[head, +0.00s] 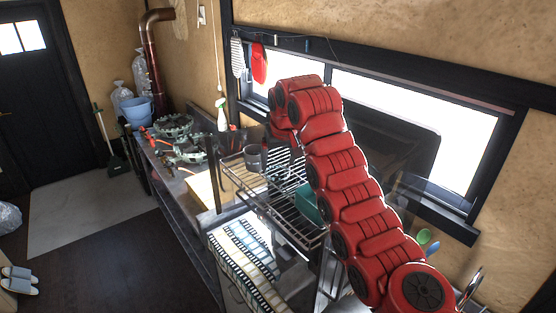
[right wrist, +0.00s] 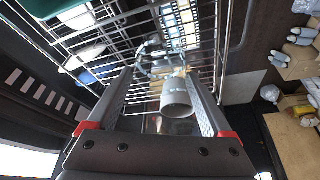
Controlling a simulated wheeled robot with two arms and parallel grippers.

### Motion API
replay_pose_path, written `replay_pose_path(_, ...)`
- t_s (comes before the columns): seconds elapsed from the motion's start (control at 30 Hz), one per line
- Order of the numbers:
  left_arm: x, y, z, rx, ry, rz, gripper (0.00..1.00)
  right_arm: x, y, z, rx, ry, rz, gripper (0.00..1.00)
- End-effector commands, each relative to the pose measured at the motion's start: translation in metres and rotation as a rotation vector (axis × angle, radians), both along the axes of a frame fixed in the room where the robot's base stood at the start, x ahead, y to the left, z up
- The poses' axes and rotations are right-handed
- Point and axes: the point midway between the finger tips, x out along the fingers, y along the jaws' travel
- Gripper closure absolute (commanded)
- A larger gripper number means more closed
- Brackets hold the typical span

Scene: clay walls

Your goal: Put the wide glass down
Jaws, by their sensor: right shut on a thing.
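My right gripper (head: 284,165) is low over the wire dish rack in the head view, largely hidden behind my red arm. In the right wrist view its two fingers (right wrist: 163,76) stand apart with a clear, glassy thing (right wrist: 165,66) between their tips; I take it to be the wide glass. Its outline is faint against the wires, and I cannot tell whether it touches the rack. A grey cup (head: 253,157) stands upright beside the gripper, at the rack's left part; it also shows in the right wrist view (right wrist: 178,98). My left gripper is not in view.
The wire dish rack (head: 297,229) holds a teal thing (head: 307,203) close to my arm. A window (head: 400,115) is behind it. Dark floor lies open at left.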

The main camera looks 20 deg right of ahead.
Motion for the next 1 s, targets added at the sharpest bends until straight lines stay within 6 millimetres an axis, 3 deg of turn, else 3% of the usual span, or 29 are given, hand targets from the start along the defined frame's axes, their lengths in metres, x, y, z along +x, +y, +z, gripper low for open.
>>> replay_pose_path(0.33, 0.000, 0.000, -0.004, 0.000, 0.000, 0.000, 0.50, 0.002, 0.000, -0.005, 0.000, -0.005, 0.000, 1.00)
replay_pose_path(0.37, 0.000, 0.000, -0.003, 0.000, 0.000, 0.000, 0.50, 0.002, 0.000, -0.005, 0.000, -0.004, 0.000, 0.14)
replay_pose_path(0.43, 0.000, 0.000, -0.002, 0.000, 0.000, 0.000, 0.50, 0.002, 0.000, -0.004, 0.000, -0.004, 0.000, 0.01)
replay_pose_path(0.73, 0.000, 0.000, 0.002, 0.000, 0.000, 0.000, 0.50, 0.002, 0.000, 0.000, 0.000, -0.004, 0.000, 0.00)
replay_pose_path(0.8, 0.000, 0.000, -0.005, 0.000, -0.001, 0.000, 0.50, 0.000, 0.000, 0.002, -0.003, -0.007, 0.000, 0.00)
replay_pose_path(1.0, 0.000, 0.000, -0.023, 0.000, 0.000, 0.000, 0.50, -0.011, 0.000, 0.029, -0.004, -0.011, 0.000, 0.00)
